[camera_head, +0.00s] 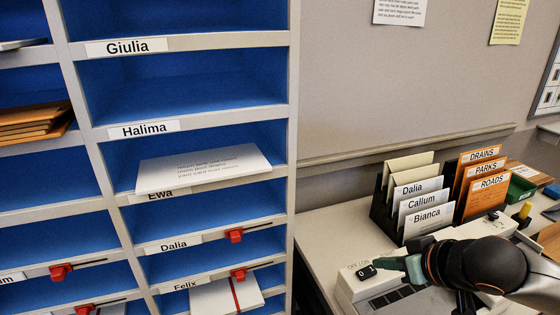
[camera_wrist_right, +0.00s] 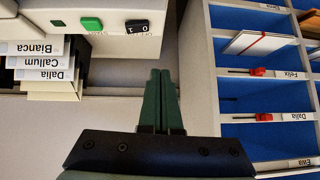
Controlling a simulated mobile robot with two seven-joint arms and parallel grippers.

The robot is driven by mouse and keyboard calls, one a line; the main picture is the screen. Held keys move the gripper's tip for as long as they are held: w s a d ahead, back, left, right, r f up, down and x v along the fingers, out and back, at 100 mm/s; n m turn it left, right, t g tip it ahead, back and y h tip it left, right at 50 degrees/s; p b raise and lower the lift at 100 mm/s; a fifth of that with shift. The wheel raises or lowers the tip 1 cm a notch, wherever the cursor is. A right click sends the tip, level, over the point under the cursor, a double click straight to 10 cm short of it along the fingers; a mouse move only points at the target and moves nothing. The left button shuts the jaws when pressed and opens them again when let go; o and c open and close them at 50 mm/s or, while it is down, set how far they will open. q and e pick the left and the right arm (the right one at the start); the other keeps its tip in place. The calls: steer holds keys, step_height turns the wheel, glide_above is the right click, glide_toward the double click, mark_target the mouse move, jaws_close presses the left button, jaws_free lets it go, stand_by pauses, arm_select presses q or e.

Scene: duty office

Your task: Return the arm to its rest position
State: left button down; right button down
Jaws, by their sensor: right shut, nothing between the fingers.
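My right gripper (camera_head: 384,263) is in the lower right of the head view, with its dark arm coming in from the right edge. Its green fingers point left, just over the white machine (camera_head: 362,291) with the switch marked "OFF". In the wrist view the fingers of my right gripper (camera_wrist_right: 160,74) are together with nothing between them. My arm and gripper hide part of the machine. My left gripper is not in view.
Blue-lined pigeonholes (camera_head: 180,85) with name labels and red sliders stand at the left. An envelope (camera_head: 203,168) sticks out of the slot above the "Ewa" label. A black rack (camera_head: 380,208) of named cards and orange folders (camera_head: 486,195) stand on the desk (camera_head: 325,222).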

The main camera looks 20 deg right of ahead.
steer(key=s+a+f+g, duration=0.1)
steer(key=s+f, duration=0.3)
steer(key=f, duration=0.3)
steer(key=s+a+f+g, duration=0.1)
steer(key=s+f, duration=0.3)
steer(key=f, duration=0.3)
steer(key=s+a+f+n+g+h, duration=0.1)
steer(key=s+a+f+g, duration=0.3)
steer(key=s+a+f, duration=0.4)
steer(key=w+a+f+t+y+p, duration=0.2)
steer(key=w+a+f+t+p, duration=0.1)
steer(key=f+t, duration=0.3)
steer(key=shift+w+a+p, duration=0.3)
steer(key=shift+a, duration=0.1)
steer(key=shift+f, duration=0.1)
